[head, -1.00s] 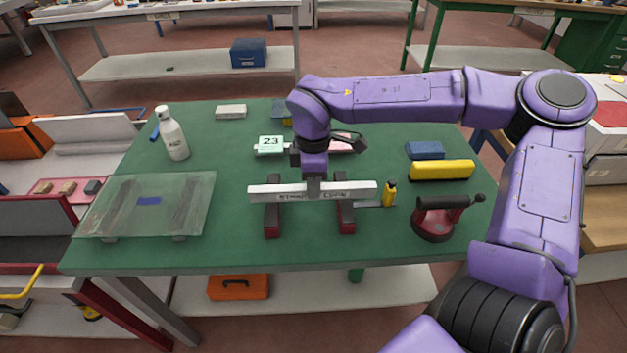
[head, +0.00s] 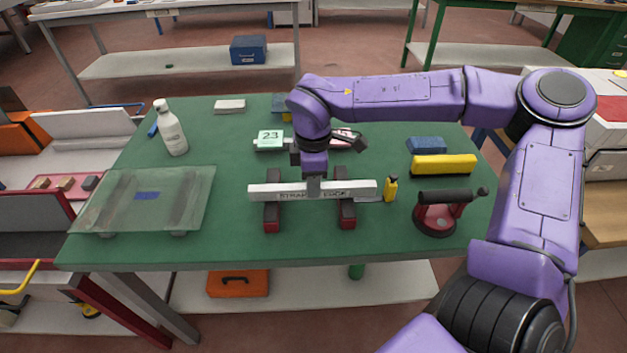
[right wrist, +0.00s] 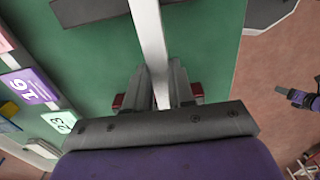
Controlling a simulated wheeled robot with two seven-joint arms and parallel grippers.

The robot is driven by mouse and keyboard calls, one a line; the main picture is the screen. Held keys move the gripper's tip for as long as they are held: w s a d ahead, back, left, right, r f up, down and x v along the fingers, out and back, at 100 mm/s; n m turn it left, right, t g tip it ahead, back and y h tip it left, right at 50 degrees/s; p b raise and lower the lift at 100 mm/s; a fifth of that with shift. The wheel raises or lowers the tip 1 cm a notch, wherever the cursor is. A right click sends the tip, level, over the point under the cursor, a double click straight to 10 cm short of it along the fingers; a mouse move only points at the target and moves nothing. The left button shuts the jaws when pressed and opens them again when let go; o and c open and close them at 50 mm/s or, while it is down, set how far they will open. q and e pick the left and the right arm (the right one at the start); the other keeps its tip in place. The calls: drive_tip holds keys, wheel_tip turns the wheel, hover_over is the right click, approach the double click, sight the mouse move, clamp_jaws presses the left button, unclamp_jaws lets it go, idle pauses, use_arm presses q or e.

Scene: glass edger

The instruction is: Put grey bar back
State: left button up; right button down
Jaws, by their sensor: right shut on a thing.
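The grey bar (head: 355,189) is a long light straight edge with dark lettering, lying left to right in the head view. My right gripper (head: 314,188) is shut on its middle from above. The bar crosses two dark, red-ended supports, the left one (head: 272,212) and the right one (head: 347,210). I cannot tell whether it touches them or hangs just above. In the right wrist view the bar (right wrist: 148,35) runs up from between the fingers (right wrist: 160,88). My left gripper cannot be made out in the head view.
A glass sheet (head: 185,190) lies at left by a white bottle (head: 171,130). A red tool with a dark handle (head: 437,218), a small yellow bottle (head: 391,190), a yellow block (head: 444,165) and a blue block (head: 426,145) are at right. A "23" card (head: 270,137) stands behind.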

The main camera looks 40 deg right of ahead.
drive_tip(key=shift+f+b, duration=0.3)
drive_tip(key=c, duration=0.9)
unclamp_jaws()
wheel_tip(320, 180, up, 11)
drive_tip(key=shift+f, duration=0.15)
